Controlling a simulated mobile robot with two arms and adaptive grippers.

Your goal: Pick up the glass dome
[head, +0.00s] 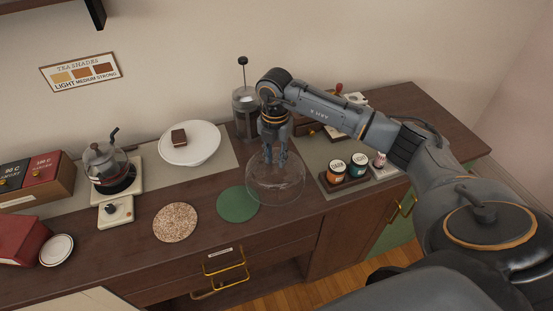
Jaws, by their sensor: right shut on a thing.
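The clear glass dome (276,187) is on or just above the brown counter (130,236), right of a green round mat. I cannot tell whether its rim touches the counter. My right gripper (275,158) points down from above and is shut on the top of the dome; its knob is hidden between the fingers. My left gripper is not in view.
A green mat (238,204) and a speckled cork mat (175,222) lie to the left. A French press (244,110) stands close behind my right gripper. Small jars (337,169) stand in a tray to the right.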

